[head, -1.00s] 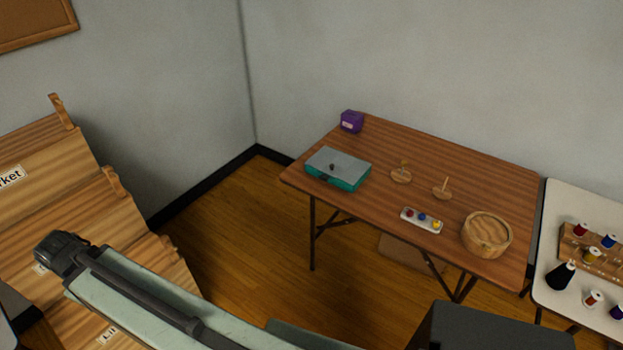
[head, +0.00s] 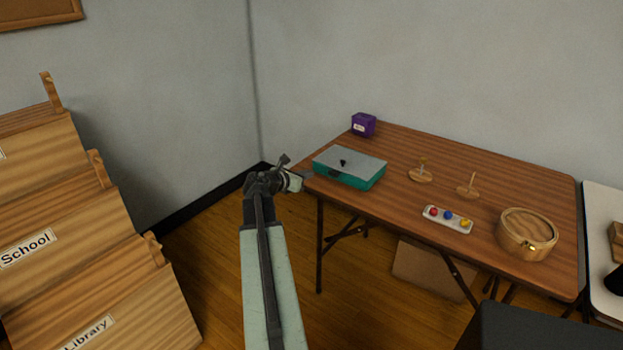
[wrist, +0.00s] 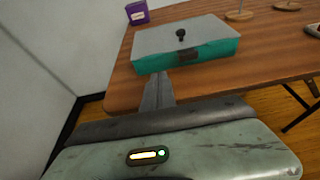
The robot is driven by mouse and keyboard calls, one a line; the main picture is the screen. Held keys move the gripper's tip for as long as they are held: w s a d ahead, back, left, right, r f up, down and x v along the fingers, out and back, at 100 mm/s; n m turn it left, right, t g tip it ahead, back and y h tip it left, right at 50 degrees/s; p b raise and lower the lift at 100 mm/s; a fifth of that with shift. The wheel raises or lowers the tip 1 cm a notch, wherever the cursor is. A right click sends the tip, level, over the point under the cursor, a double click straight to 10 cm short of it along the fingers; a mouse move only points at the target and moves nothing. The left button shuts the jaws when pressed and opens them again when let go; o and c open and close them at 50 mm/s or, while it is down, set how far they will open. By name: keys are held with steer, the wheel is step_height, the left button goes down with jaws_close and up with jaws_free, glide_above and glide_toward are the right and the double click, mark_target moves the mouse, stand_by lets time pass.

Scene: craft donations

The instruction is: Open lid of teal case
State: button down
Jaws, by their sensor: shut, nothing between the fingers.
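The teal case (head: 352,177) sits near the left end of the brown folding table, with its grey lid (head: 350,160) down and a dark knob (head: 343,162) on top. In the wrist view the teal case (wrist: 210,55) lies just ahead, its dark front latch (wrist: 188,55) facing me. My gripper (head: 305,176) is at the table's left edge, just left of the case. In the wrist view my gripper (wrist: 158,82) is shut and empty, its tips pointing at the case's front. Whether the tips touch the case I cannot tell.
A purple box (head: 363,125) stands behind the case. Two wooden spindles (head: 420,175), a paint tray (head: 447,219) and a round wooden box (head: 527,232) stand to the right. Stepped wooden bins (head: 60,250) are at left. The table (head: 420,150) is clear between them.

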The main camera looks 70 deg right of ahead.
mark_target(325, 170)
steer(key=b+x, duration=0.2)
steer(key=x, duration=0.6)
steer(key=shift+s+d+f+b, duration=0.1)
steer(key=shift+d+f+b, duration=0.15)
steer(key=shift+d+b, duration=0.1)
steer(key=shift+a, duration=0.15)
